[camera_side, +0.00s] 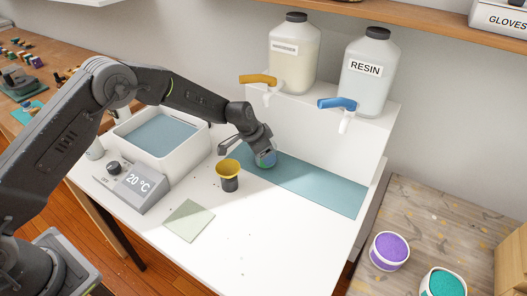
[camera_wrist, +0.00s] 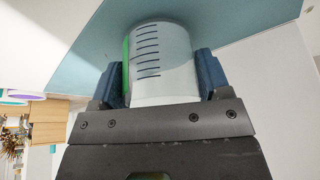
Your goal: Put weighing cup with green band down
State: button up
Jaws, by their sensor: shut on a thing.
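The weighing cup with the green band (camera_wrist: 160,62) is a clear cup with dark measuring lines, and its green band shows at the left edge in the wrist view. My gripper (camera_wrist: 165,80) is shut on it, one blue finger on each side. In the side view my gripper (camera_side: 262,146) points down with the cup (camera_side: 266,160) at the left end of the teal mat (camera_side: 320,189). The gripper partly hides the cup there. I cannot tell whether the cup touches the mat.
A white bath (camera_side: 150,160) and a pale square sheet (camera_side: 188,220) are further left. Jugs with an orange tap (camera_side: 258,79) and a blue tap (camera_side: 337,103) overhang behind. The mat's right part is clear.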

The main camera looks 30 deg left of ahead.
jog(key=shift+f, duration=0.1)
jog(key=o, duration=1)
jog(key=s+a+r+n, duration=0.1)
jog(key=s+a+r, duration=0.2)
jog(key=s+r, duration=0.8)
jog(key=s+a+r+n, duration=0.1)
jog(key=s+a+r, duration=0.1)
jog(key=s+r, duration=0.95)
jog(key=s+a+r+n, duration=0.1)
jog(key=s, duration=0.4)
jog(key=s+a+r+n+t+y, duration=0.1)
jog(key=s+r, duration=0.1)
jog(key=s, duration=0.4)
jog(key=s+a+r+n+y, duration=0.1)
jog(key=s+a+n, duration=0.1)
jog(key=s, duration=0.4)
jog(key=shift+s+r+t, duration=0.1)
jog(key=shift+r+t, duration=0.2)
jog(key=shift+r, duration=0.1)
